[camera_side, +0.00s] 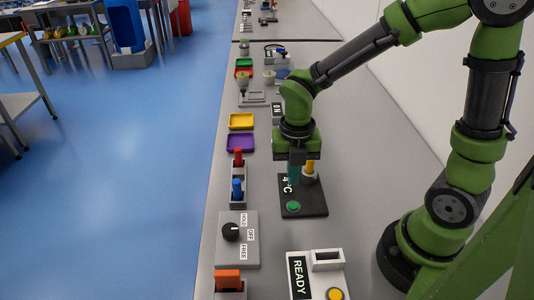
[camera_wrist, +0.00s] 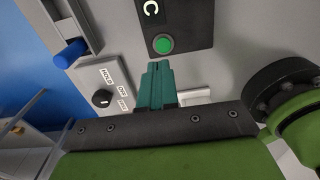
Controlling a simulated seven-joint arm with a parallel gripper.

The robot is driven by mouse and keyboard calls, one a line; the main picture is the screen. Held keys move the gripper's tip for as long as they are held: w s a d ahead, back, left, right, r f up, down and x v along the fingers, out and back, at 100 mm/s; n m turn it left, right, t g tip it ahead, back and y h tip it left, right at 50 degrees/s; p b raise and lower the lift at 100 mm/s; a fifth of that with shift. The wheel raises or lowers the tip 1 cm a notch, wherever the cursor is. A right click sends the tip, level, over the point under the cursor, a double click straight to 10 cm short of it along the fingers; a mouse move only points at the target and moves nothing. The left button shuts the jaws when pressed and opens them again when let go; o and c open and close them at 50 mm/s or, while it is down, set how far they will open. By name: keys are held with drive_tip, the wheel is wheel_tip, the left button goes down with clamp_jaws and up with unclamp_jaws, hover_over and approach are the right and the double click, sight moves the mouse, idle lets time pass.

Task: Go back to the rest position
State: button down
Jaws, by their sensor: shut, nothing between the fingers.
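My gripper (camera_side: 294,172) hangs downward over the black "4°C" plate (camera_side: 299,209) on the bench. Its teal fingers are together with nothing between them; they also show closed in the wrist view (camera_wrist: 158,68). The plate carries a green button (camera_side: 293,206), which is clear of the fingers in the wrist view (camera_wrist: 162,44). I cannot tell how high the fingertips are above the plate.
A white READY box (camera_side: 316,275) stands in front. Purple (camera_side: 241,143) and yellow (camera_side: 241,121) trays lie behind. Bench right of the plate looks free.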

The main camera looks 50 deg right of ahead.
drive_tip(key=s+d+r+m+t+y, duration=0.1)
drive_tip(key=s+r+m+t, duration=0.2)
drive_tip(key=r+m, duration=0.4)
drive_tip(key=s+d+r+m+t+y, duration=0.1)
drive_tip(key=r+m, duration=0.7)
drive_tip(key=m, duration=1.5)
drive_tip(key=s+d+t, duration=0.1)
drive_tip(key=s+t, duration=0.1)
drive_tip(key=t, duration=0.1)
drive_tip(key=shift+m, duration=0.4)
